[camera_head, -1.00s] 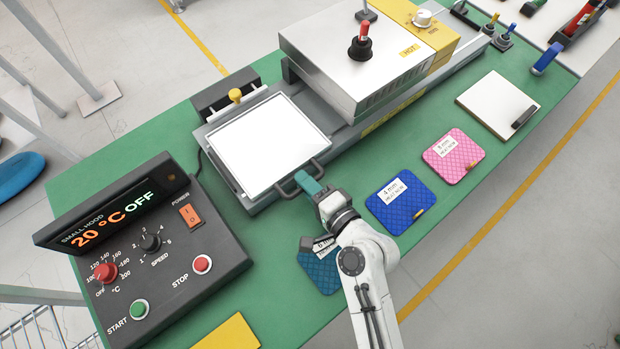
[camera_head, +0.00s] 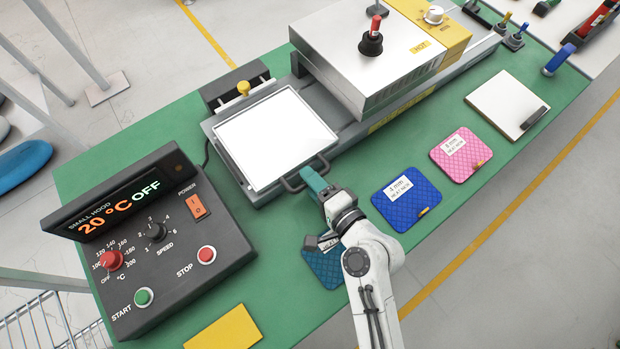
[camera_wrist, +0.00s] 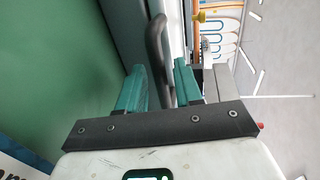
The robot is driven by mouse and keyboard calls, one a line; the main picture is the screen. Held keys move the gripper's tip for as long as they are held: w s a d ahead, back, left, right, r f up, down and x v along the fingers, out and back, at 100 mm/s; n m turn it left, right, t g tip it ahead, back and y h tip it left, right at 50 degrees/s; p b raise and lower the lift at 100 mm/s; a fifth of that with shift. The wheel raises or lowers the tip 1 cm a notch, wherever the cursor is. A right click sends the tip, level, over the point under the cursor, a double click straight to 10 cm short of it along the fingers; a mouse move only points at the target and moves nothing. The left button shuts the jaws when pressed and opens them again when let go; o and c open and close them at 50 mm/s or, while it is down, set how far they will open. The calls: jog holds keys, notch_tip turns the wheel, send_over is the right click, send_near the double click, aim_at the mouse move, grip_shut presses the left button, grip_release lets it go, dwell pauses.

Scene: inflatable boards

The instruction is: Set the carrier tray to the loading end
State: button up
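The carrier tray (camera_head: 277,137) is a flat white plate in a grey frame, on the rails left of the press hood, clear of it. A dark handle (camera_head: 291,184) sticks out from its near edge. My gripper (camera_head: 312,179) is at the right part of this handle, its teal fingertips pointing at the tray. In the wrist view my gripper (camera_wrist: 161,85) has its two teal fingers apart, with the dark handle bar (camera_wrist: 157,50) between them. A gap seems to show beside the bar, so the fingers look open around it. Exact contact is hidden.
The metal hood (camera_head: 365,50), marked HOT, stands right of the tray. A yellow knob (camera_head: 244,88) is behind the tray. The control box (camera_head: 150,235) reads 20 °C OFF. Blue (camera_head: 406,199), pink (camera_head: 461,154) and teal (camera_head: 325,266) pads lie along the green bench.

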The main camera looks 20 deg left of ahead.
jog(key=b+v, duration=0.2)
jog(key=v, duration=0.8)
jog(key=shift+s, duration=0.1)
jog(key=d+n+h, duration=0.1)
jog(key=d+n, duration=0.1)
jog(key=d, duration=0.1)
jog(key=d+f+n+g+h, duration=0.1)
jog(key=d+h, duration=0.1)
jog(key=d, duration=0.1)
jog(key=d+f+n+g+h, duration=0.1)
jog(key=d+n+h, duration=0.1)
jog(key=d, duration=0.2)
jog(key=shift+w+d+n, duration=0.1)
jog(key=shift+w+n, duration=0.2)
jog(key=shift+w, duration=0.05)
jog(key=s+d+r+n+g+h, duration=0.15)
jog(key=d+h, duration=0.25)
jog(key=d, duration=0.4)
jog(key=s+d+n+g+h, duration=0.1)
jog(key=s+d+h, duration=0.15)
jog(key=d, duration=0.45)
jog(key=s+d+f+g, duration=0.1)
jog(key=s+f+g, duration=0.1)
jog(key=s, duration=0.3)
jog(key=s+d+f+m+g, duration=0.1)
jog(key=s+f+g, duration=0.1)
jog(key=s+f, duration=0.2)
jog(key=shift+s+f+h, duration=0.25)
jog(key=shift+s+h, duration=0.2)
jog(key=shift+s, duration=0.45)
